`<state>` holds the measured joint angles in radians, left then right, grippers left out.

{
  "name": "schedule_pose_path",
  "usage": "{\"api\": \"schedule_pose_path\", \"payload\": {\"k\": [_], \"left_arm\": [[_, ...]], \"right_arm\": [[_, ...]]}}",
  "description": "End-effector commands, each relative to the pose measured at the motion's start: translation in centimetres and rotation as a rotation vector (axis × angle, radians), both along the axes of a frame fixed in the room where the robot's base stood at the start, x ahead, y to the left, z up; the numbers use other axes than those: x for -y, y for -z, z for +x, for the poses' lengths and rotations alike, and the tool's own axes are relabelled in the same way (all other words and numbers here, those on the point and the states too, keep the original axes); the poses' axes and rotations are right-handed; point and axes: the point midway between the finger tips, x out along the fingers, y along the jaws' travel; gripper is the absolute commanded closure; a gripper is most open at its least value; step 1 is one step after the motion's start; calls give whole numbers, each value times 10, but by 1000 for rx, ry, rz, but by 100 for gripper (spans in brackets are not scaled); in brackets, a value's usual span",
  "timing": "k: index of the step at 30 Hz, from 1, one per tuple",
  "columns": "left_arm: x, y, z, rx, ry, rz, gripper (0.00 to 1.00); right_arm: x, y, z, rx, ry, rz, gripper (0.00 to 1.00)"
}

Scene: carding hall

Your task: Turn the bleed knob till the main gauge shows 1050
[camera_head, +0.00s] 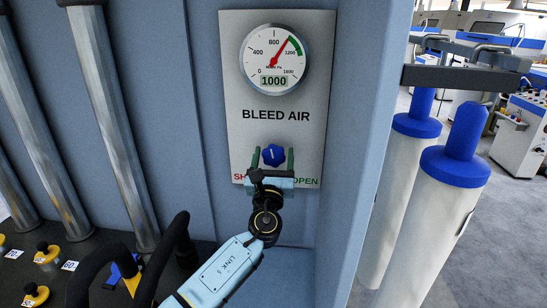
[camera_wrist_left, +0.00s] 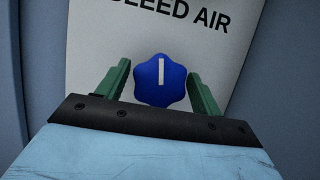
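The main gauge (camera_head: 274,60) is a round white dial on a grey BLEED AIR plate (camera_head: 240,120). Its red needle points up and right, near the lower end of a green band, and its digital window reads 1000. The blue bleed knob (camera_head: 273,155) sits low on the plate, and its white mark points straight up in the left wrist view (camera_wrist_left: 162,85). My left gripper (camera_head: 273,160) is open, with a green finger on each side of the knob and visible gaps between. The gripper partly covers the lettering below the knob. My right gripper is not in view.
Blue-grey walls (camera_head: 355,150) flank the plate on both sides. Metal columns (camera_head: 110,120) stand at the left, above a dark surface with yellow-based knobs (camera_head: 47,253). White cylinders with blue caps (camera_head: 455,155) stand at the right, beyond the wall edge.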

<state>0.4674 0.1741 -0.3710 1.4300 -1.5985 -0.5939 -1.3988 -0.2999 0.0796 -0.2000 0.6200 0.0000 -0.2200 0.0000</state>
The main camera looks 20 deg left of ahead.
Motion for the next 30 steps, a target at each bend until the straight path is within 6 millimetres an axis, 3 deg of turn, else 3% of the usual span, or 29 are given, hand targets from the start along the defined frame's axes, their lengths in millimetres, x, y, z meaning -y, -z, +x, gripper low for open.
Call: {"api": "schedule_pose_path", "payload": {"k": [1,8,14,22,30], "left_arm": [[0,0,0,0,0,0,41],[0,0,0,0,0,0,70],[1,2,0,20,1,-68,70],[1,3,0,95,1,-358,70],[1,1,0,121,0,-469,70]], "right_arm": [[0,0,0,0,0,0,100],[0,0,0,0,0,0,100],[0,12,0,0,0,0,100],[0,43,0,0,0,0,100],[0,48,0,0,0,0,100]]}}
